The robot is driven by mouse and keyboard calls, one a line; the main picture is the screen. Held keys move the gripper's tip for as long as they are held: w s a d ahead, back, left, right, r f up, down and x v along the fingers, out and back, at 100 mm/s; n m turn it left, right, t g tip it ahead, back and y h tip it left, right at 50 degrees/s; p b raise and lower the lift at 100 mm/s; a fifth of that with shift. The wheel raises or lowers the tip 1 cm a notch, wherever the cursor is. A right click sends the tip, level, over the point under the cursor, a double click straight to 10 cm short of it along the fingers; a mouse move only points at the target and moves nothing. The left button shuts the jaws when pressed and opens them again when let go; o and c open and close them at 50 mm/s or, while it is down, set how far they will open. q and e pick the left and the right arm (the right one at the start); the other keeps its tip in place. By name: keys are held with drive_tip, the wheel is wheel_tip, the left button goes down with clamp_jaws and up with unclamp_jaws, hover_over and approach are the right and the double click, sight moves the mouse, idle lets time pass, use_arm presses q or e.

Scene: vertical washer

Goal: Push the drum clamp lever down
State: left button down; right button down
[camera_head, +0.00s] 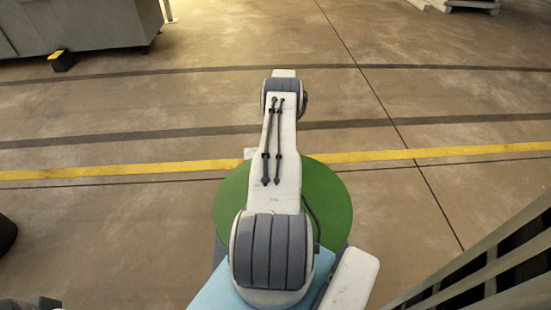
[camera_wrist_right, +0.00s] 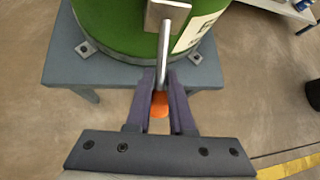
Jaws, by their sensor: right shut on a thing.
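The green drum (camera_wrist_right: 115,28) stands on a grey-blue stand (camera_wrist_right: 62,66) in the right wrist view. Its round green top (camera_head: 335,205) shows in the head view, partly hidden by my arm. The clamp lever is a grey metal rod (camera_wrist_right: 164,50) that runs from a metal bracket (camera_wrist_right: 181,6) on the drum's side to an orange end (camera_wrist_right: 159,106). My right gripper (camera_wrist_right: 160,80) is shut on the lever, with a dark finger on each side and the orange end between them. The lever's tilt is hard to judge. My left gripper is out of view.
A yellow floor line (camera_head: 440,152) crosses behind the drum. A grey cabinet (camera_head: 85,22) stands far back left. A slatted dark structure (camera_head: 500,268) is at the lower right. The floor around the drum is mostly clear.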

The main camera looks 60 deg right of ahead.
drive_tip(key=shift+w+d+f, duration=0.15)
drive_tip(key=shift+w, duration=0.05)
drive_tip(key=c, duration=0.8)
unclamp_jaws()
drive_tip(key=s+d+r+p, duration=0.2)
drive_tip(key=s+r+p, duration=0.4)
drive_tip(key=s+r, duration=0.5)
drive_tip(key=shift+s+d+p, duration=0.15)
drive_tip(key=shift+s+p, duration=0.1)
drive_tip(key=shift+p, duration=0.05)
